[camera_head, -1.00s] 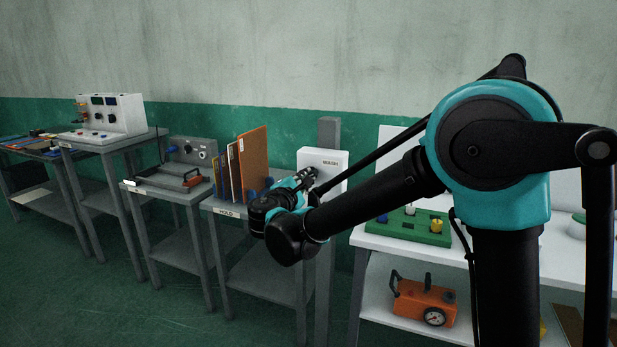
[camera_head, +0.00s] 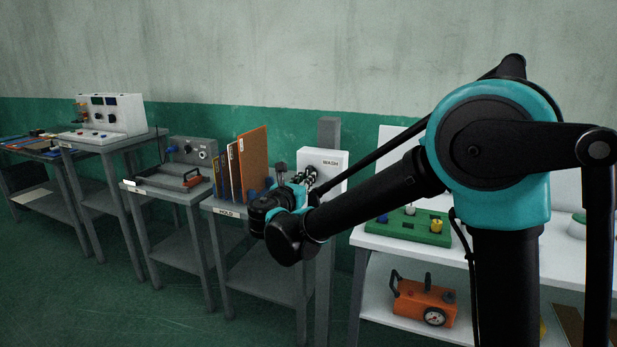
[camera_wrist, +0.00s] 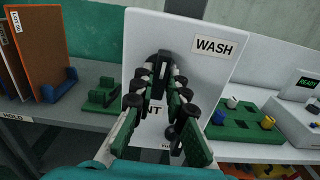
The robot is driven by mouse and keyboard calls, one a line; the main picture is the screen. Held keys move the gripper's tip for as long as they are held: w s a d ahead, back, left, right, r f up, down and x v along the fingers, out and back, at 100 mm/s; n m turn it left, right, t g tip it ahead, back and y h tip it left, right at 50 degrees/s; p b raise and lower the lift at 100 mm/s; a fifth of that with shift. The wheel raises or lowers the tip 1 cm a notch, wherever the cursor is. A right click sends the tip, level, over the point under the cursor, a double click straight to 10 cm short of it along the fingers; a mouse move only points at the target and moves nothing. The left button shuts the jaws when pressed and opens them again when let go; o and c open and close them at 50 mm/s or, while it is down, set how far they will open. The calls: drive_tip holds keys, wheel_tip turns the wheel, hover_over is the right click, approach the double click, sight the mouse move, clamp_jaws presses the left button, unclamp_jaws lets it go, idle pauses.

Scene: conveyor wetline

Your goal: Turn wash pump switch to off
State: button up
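The wash pump switch panel is a white box labelled WASH (camera_wrist: 230,75), filling the middle of the wrist view; its upper part also shows in the head view (camera_head: 325,158). A black rounded switch knob (camera_wrist: 158,64) is on its face, left of the label. My gripper (camera_wrist: 160,95) points at the panel, its two fingers apart on either side, their tips near the knob's lower end. I cannot tell whether they touch it. More lettering shows between the fingers, partly hidden. In the head view, my gripper (camera_head: 297,180) is in front of the panel and the knob is hidden.
A rack of upright boards (camera_head: 253,163) stands left of the panel on the HOLD table (camera_head: 228,211). A green block with coloured pegs (camera_head: 407,228) is on the white bench to the right. An orange gauge box (camera_head: 425,303) sits on its lower shelf.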

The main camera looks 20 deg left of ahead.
drive_tip(key=o, duration=0.4)
drive_tip(key=s, duration=0.7)
drive_tip(key=shift+a, duration=0.25)
drive_tip(key=shift+w+d, duration=0.1)
